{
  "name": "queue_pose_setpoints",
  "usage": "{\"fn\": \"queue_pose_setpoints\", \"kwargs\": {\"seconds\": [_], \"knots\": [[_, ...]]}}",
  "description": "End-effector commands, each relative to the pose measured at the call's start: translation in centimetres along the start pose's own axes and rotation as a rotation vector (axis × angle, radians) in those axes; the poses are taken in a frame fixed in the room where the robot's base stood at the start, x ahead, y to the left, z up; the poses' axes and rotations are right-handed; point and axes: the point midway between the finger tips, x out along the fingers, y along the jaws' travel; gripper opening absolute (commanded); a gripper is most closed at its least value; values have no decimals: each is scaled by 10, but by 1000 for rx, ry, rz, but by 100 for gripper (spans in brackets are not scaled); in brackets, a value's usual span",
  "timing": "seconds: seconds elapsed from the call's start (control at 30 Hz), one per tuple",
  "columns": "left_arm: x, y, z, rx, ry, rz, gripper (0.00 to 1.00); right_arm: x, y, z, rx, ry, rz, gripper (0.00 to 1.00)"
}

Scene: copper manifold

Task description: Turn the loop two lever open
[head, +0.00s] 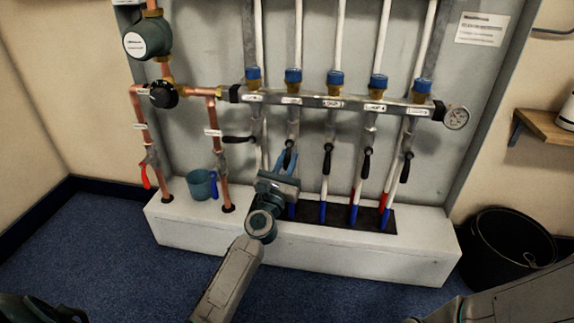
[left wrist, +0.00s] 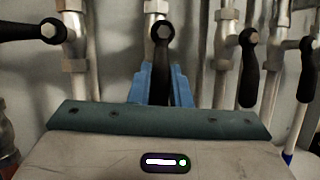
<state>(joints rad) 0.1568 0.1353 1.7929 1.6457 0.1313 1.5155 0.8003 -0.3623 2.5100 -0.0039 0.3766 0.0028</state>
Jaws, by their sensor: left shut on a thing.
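The loop two lever (head: 288,152) is a black handle on the second valve from the left below the manifold bar. In the left wrist view the loop two lever (left wrist: 163,50) hangs down from its pivot bolt, roughly in line with its pipe. My left gripper (head: 287,163) is at this lever, and its blue fingers (left wrist: 162,82) are shut on the handle's lower part. The fingers and gripper body hide the handle's end. My right gripper is not in view; only part of my right arm shows at the lower right.
The loop one lever (head: 238,139) sticks out left, across its pipe. Other black levers (head: 327,158) hang down to the right. A gauge (head: 456,118) ends the manifold bar (head: 310,101). A teal mug (head: 200,184) stands on the white plinth (head: 350,251). A black bucket (head: 512,243) stands right.

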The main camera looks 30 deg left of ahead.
Motion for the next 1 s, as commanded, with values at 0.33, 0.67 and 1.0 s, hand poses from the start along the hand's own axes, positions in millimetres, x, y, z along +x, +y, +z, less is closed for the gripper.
{"fn": "queue_pose_setpoints", "kwargs": {"seconds": [0.33,0.67,1.0], "knots": [[-1,-4,-2,-79,-9,31,0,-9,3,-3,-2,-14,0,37],[0,-4,-2,-87,-9,33,0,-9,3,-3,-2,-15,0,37],[0,-4,-1,-84,-11,34,39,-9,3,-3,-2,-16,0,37]]}}
